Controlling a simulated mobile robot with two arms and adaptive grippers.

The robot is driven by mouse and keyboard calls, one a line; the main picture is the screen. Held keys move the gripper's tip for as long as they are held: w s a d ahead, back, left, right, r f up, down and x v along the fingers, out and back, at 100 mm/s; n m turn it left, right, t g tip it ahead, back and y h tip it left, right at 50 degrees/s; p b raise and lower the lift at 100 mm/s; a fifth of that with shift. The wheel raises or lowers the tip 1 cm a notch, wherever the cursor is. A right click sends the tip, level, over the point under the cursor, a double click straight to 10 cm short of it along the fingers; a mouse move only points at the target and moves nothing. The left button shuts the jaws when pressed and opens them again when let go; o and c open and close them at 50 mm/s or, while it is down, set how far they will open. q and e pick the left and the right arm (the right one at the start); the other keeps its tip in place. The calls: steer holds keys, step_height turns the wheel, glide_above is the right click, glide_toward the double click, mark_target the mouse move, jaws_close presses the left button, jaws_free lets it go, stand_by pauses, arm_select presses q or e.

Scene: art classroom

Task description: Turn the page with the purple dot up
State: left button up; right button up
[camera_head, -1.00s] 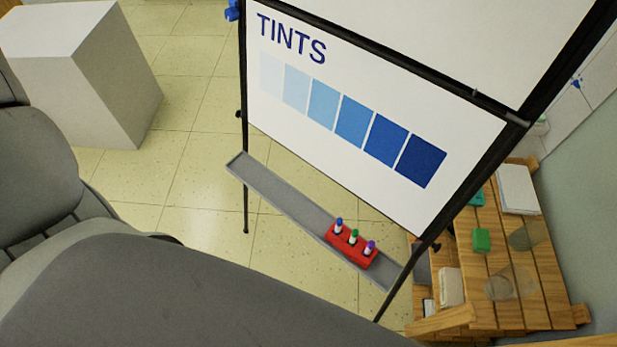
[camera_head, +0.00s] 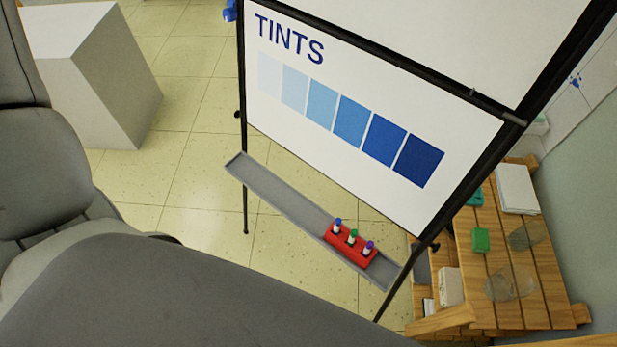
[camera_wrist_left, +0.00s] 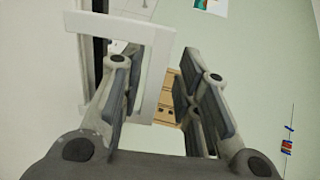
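The flip chart's page (camera_head: 345,165) faces me in the head view, headed "TINTS" above a row of blue squares from pale to dark. No purple dot shows on it. A second white panel or page (camera_head: 450,35) fills the area above the black bar. My left gripper (camera_wrist_left: 155,90) shows in the left wrist view with its fingers apart and nothing visibly clamped between them. A pale rectangular frame-like piece (camera_wrist_left: 152,75) is close by its left finger; I cannot tell whether they touch. My right gripper is in neither view.
A grey tray (camera_head: 275,197) below the page holds a red block (camera_head: 340,240) with three markers. A wooden shelf (camera_head: 475,275) with jars and a green block stands at the right. A white plinth (camera_head: 95,80) stands at upper left, with open floor between.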

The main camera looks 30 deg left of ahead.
arm_select(q)
steer(key=shift+s+a, duration=0.2)
steer(key=shift+s, duration=0.05)
steer(key=shift+w+f, duration=0.1)
steer(key=shift+d, duration=0.1)
steer(key=shift+v, duration=1.55)
steer(key=v, duration=0.9)
stand_by(0.7)
